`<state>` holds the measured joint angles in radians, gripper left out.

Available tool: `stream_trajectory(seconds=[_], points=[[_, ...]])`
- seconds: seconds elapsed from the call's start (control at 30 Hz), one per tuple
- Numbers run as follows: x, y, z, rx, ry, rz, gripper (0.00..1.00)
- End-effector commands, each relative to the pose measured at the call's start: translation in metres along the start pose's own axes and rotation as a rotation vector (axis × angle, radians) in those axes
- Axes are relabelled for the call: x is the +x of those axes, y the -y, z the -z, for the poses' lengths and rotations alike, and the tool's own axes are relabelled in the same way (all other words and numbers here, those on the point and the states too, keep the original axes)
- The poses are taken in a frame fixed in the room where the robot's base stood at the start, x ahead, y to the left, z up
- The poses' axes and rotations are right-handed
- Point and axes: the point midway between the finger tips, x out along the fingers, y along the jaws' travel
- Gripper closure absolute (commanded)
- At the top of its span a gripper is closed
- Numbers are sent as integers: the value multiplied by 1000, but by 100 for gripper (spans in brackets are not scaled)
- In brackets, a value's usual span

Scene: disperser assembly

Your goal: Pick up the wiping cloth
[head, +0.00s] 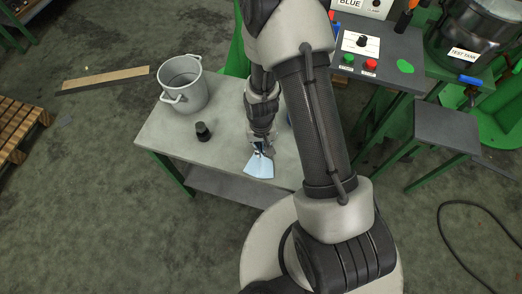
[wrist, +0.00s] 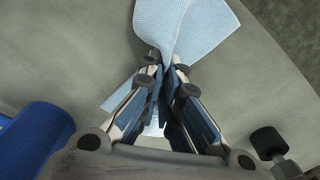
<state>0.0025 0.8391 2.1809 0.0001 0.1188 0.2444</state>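The light blue wiping cloth (head: 259,167) is near the front edge of the grey worktable (head: 222,167). My gripper (head: 262,146) points down over it. In the wrist view the cloth (wrist: 205,30) is bunched between my fingertips (wrist: 166,62), which are closed together on it. It fans out beyond the fingertips, and a flap shows to the lower left. I cannot tell whether the cloth still touches the tabletop.
A grey pot (head: 183,88) stands at the table's back left. A small black knob-like object (head: 203,132) stands left of my gripper. A blue cylinder (wrist: 35,140) is close beside my gripper. A control panel (head: 362,62) with buttons is at the right.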

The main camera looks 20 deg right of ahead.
Motion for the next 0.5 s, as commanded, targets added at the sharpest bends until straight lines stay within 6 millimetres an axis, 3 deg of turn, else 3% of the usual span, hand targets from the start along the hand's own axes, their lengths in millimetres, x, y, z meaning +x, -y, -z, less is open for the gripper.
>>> stream_trajectory(seconds=[0.27, 0.5], points=[[1, -1, -5, 0, 11, -3, 100], [-44, -1, -3, 0, 7, -2, 100]])
